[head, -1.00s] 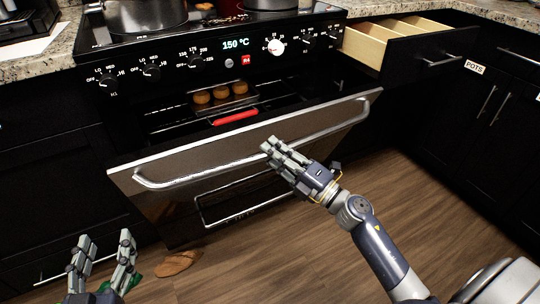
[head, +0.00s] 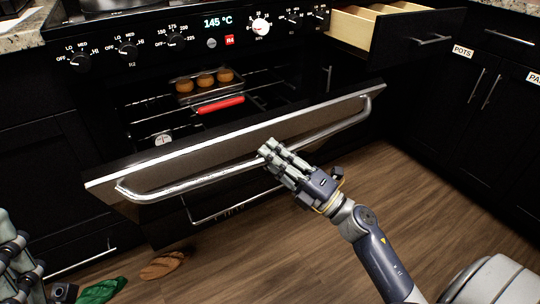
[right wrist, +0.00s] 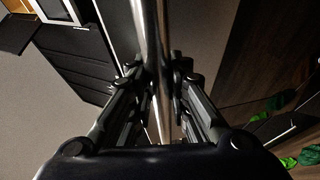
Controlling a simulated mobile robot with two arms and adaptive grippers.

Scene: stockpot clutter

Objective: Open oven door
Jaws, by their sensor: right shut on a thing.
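The oven door (head: 225,157) is tilted partly open, hinged at the bottom, with its top edge leaning out from the oven. A long metal handle (head: 195,183) runs along its front. My right gripper (head: 267,148) is shut on the handle near its middle. In the right wrist view the handle bar (right wrist: 151,40) passes between its fingers (right wrist: 160,85). Inside the oven (head: 150,125) a tray with several brown buns (head: 205,80) and a red grip (head: 220,104) sits on a wire rack. My left gripper (head: 15,250) is at the lower left, partly cut off, and away from the door.
An open wooden drawer (head: 370,22) juts out at the upper right. The stove's control panel (head: 180,38) reads 145 °C. A brown bread-like item (head: 163,265) and a green item (head: 103,291) lie on the floor (head: 330,240) at the lower left. The floor in front is otherwise clear.

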